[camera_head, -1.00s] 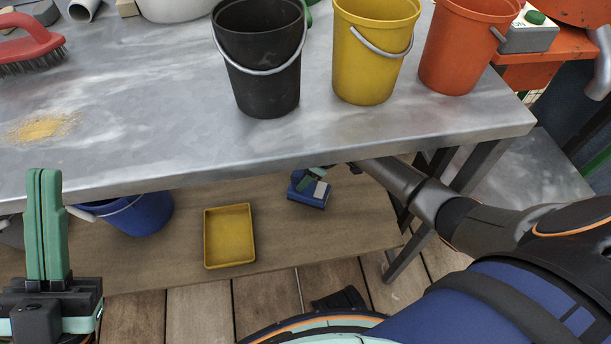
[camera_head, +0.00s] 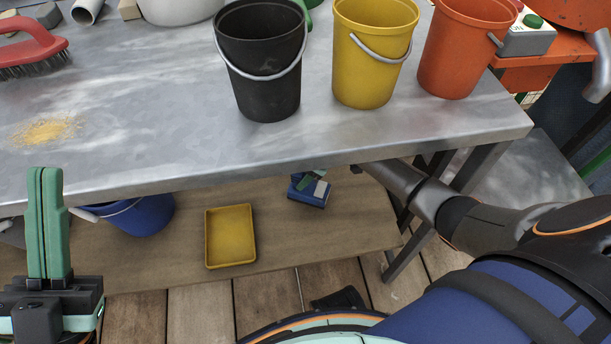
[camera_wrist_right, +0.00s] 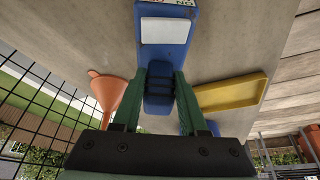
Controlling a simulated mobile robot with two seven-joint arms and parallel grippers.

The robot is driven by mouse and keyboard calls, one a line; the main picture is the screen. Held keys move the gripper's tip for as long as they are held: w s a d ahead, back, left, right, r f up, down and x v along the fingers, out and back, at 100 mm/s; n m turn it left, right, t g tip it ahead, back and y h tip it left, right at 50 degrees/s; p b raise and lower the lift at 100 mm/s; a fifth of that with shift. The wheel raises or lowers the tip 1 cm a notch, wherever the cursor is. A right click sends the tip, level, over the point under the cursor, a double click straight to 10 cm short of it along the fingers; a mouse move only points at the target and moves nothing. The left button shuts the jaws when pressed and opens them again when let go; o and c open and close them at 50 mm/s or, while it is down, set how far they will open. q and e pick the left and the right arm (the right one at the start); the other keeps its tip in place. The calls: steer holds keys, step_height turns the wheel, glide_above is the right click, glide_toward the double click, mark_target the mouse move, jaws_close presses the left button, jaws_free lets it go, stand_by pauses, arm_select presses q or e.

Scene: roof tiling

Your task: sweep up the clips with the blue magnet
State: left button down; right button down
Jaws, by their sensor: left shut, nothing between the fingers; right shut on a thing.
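The blue magnet (camera_head: 309,190) is over the lower wooden shelf, under the metal table. My right gripper (camera_head: 317,177) is shut on it, mostly hidden by the table edge in the head view. In the right wrist view the magnet (camera_wrist_right: 165,52) has a pale panel and its handle sits between the green fingers (camera_wrist_right: 160,82). I cannot tell whether the magnet touches the shelf. My left gripper (camera_head: 45,172) is shut and empty, upright at the left in front of the table. I can make out no clips in either view.
A yellow tray (camera_head: 230,236) lies on the lower shelf (camera_head: 300,245), left of the magnet; a blue bucket (camera_head: 145,214) is further left. An orange funnel (camera_wrist_right: 107,92) shows in the wrist view. Black (camera_head: 262,85), yellow (camera_head: 365,75) and orange (camera_head: 455,60) buckets stand on the metal table (camera_head: 180,135).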

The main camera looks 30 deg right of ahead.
steer(key=shift+r+p, duration=1.5)
